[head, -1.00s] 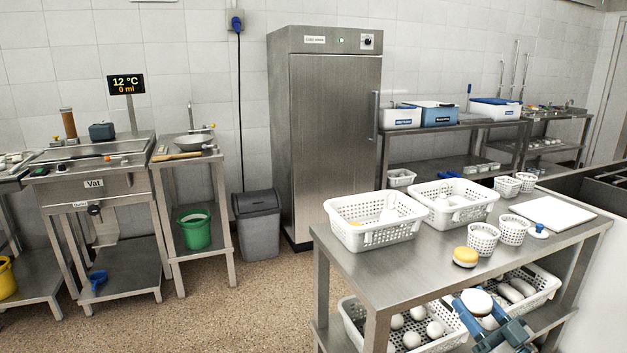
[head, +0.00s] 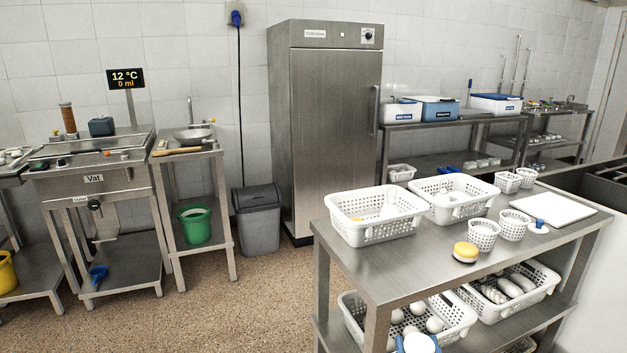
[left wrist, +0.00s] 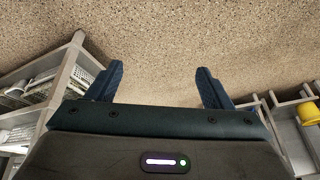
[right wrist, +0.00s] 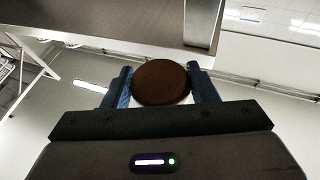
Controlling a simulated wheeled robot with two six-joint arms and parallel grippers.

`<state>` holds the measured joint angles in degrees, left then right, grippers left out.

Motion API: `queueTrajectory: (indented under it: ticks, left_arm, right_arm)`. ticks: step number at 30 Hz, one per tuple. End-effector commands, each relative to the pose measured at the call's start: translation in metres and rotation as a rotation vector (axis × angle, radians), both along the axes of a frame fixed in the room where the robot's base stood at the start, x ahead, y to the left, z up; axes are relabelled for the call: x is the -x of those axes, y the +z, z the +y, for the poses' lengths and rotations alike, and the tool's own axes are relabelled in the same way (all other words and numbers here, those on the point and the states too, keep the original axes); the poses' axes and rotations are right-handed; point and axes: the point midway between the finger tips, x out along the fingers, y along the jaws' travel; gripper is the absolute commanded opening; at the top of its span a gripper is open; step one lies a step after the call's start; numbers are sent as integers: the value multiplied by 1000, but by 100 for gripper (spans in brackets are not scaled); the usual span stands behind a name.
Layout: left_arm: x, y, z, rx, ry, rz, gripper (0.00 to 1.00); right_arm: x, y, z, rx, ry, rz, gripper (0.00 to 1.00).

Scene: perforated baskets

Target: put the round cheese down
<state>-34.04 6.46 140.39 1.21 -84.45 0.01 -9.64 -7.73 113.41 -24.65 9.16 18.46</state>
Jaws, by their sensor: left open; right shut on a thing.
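My right gripper (right wrist: 159,72) is shut on the round cheese (right wrist: 161,84), which looks dark brown in the right wrist view. In the head view the held cheese (head: 419,344) shows a pale top at the bottom edge, between blue fingers, in front of the lower shelf. Most of that gripper is cut off there.
Two white perforated baskets (head: 376,230) and small perforated cups (head: 483,235) stand on the table, with a white board (head: 553,208) at right. Lower-shelf baskets (head: 510,312) hold white pieces. The front left of the table top is bare. A steel cabinet (head: 333,130) stands behind.

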Motion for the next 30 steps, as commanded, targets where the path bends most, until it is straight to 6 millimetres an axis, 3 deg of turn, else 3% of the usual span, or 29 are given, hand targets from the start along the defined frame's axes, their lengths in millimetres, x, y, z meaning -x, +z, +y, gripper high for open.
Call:
queueTrajectory:
  ticks: [8,16,23,30]
  left_arm:
    - [-16,-68,9,-4,16,54,74]
    - [-9,-154,21,-10,33,112,74]
    - [20,-222,31,-14,44,164,74]
    - [68,-277,38,-16,53,213,74]
  right_arm:
    - [17,22,-1,7,5,-1,29]
    - [39,42,0,7,8,0,29]
    - [58,61,0,7,7,-1,29]
    - [78,80,-1,8,5,-1,29]
